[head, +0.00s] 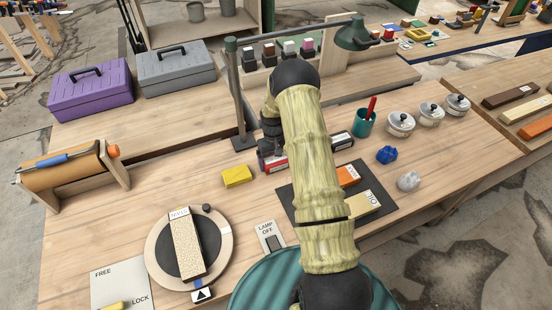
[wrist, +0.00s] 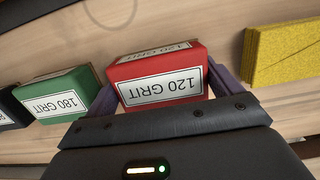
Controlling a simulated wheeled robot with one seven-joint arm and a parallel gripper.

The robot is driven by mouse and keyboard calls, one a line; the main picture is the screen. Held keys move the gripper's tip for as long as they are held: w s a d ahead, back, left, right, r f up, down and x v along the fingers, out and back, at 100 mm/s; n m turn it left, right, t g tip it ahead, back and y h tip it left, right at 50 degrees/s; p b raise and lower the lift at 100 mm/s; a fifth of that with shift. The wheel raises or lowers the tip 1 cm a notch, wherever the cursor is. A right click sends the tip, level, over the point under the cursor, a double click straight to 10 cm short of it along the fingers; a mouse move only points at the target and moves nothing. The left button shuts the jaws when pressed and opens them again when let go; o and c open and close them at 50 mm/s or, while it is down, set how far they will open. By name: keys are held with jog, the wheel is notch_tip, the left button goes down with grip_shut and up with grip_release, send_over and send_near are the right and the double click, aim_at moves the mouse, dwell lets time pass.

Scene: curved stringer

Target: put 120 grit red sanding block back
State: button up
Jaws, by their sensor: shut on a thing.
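The red sanding block labelled 120 GRIT (wrist: 163,72) sits between my gripper's two fingers (wrist: 165,85) in the wrist view, its label upside down there. My gripper is shut on it. In the head view a part of the red block (head: 273,164) shows beneath my gripper (head: 271,150), low by the bench top; my arm hides the rest. I cannot tell whether the block touches the bench. A green 180 GRIT block (wrist: 57,95) lies left of it in the wrist view, and a yellow block (wrist: 280,55) lies to the right, apart from it.
A dark mat (head: 290,203) holds an orange block (head: 347,176) and a cream block (head: 368,204). A lamp post (head: 237,95) stands close left of my gripper. A round turntable (head: 222,228) bears a long block. A green cup (head: 363,123) and lidded pots (head: 400,123) stand right.

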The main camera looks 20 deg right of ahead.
jog(key=shift+f, duration=0.15)
jog(key=o, duration=0.8)
jog(key=shift+o, duration=0.2)
notch_tip(320, 180, up, 12)
jog(key=w+b, duration=0.1)
jog(key=b, duration=0.1)
jog(key=shift+w+b, duration=0.2)
jog(key=shift+b, duration=0.2)
jog(key=shift+w, duration=0.1)
